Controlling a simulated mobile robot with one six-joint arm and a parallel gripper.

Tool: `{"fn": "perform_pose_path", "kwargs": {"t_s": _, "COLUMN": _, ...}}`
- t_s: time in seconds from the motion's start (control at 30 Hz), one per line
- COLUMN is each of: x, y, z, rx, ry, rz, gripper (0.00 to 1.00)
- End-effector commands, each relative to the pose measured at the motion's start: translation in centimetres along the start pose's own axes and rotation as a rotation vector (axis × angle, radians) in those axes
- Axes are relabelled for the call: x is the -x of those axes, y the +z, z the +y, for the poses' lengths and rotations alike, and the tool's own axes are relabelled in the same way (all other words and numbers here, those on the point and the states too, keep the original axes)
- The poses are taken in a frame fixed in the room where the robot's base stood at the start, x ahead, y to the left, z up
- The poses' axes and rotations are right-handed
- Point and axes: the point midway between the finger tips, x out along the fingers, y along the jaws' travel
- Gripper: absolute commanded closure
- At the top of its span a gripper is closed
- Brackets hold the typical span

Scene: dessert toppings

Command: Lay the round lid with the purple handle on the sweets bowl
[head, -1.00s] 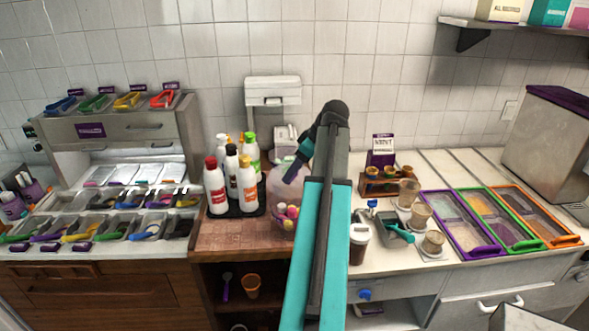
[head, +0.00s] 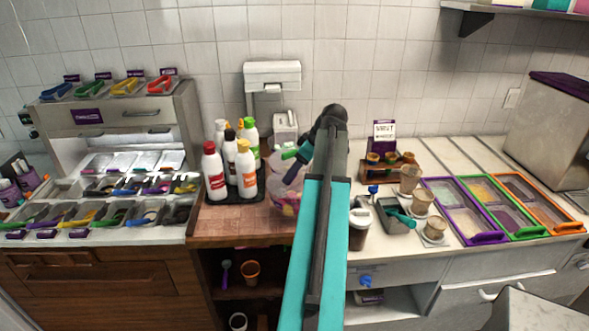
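The sweets bowl (head: 284,203) is a clear round bowl with colourful sweets, standing on the wooden counter to the right of the sauce bottles. My arm hides its right side. A pale see-through round shape, apparently the lid (head: 277,168), shows just above the bowl. A small purple part, apparently its handle, is at the tip of my gripper (head: 295,163). My gripper points down and left over the bowl. Its fingers are too small and overlapped to tell whether they are shut on the handle. I cannot tell whether the lid touches the bowl's rim.
Several sauce bottles (head: 245,170) on a dark tray stand close left of the bowl. A lidded brown cup (head: 359,229), a dark tray with a teal scoop (head: 397,217) and small cups lie right of my arm. Colour-rimmed topping bins (head: 465,210) are farther right.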

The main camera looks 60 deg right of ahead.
Motion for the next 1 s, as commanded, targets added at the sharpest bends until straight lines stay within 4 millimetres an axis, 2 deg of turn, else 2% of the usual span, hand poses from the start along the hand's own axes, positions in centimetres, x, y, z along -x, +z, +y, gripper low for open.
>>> {"fn": "perform_pose_path", "kwargs": {"t_s": 1.0, "x": -0.73, "y": 0.52, "z": 0.02, "rx": 0.0, "ry": 0.0, "rz": 0.0, "gripper": 0.79}}
